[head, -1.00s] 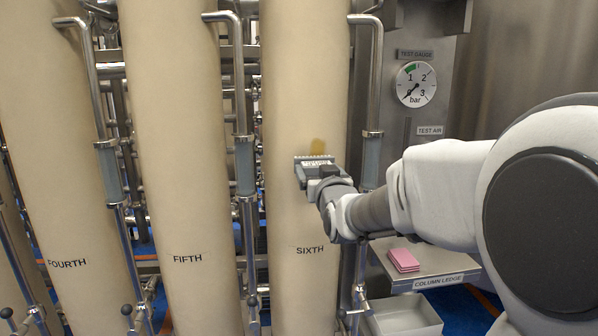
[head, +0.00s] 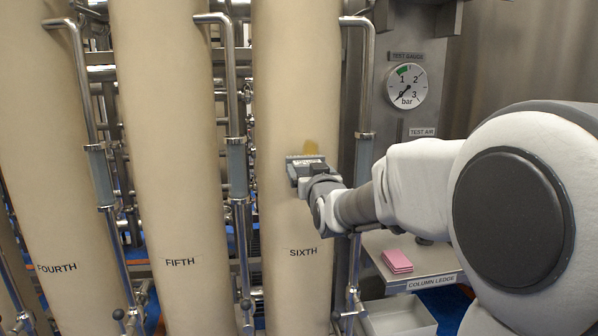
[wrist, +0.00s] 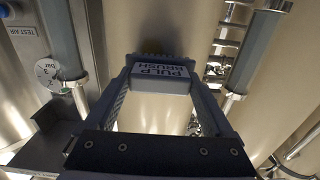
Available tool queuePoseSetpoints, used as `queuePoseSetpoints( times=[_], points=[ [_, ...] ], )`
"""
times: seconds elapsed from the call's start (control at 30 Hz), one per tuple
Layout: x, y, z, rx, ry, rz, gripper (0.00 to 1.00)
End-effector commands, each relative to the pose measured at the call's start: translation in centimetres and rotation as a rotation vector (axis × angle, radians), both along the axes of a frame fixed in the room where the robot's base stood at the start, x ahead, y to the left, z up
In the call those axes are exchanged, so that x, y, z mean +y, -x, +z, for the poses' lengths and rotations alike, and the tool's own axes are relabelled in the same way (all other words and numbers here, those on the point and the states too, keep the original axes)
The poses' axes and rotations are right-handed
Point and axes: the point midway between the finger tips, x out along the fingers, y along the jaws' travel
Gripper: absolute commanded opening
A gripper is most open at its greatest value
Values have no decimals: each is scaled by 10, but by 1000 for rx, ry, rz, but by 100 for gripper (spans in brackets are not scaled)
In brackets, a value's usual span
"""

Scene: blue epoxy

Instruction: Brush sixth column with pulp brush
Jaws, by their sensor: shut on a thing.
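The sixth column (head: 296,90) is a tall cream cylinder with the label SIXTH low on its front.
The fifth column (head: 170,120) and fourth column (head: 45,150) stand to the left, with metal pipes between. A pipe (head: 364,90) runs close to the sixth column's right. The column ledge (head: 420,262) holds pink pads (head: 397,261); a pale bin (head: 398,318) is below. A gauge (head: 406,86) hangs behind.

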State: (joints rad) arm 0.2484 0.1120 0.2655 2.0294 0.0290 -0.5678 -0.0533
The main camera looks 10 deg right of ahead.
Motion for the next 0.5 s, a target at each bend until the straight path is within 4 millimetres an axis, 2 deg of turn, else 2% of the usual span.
queuePoseSetpoints(
  times=[0.27,0.5],
  points=[
    [-3,-3,0,-1,0,-2,42],
    [-24,-1,0,-1,0,-3,42]
  ],
)
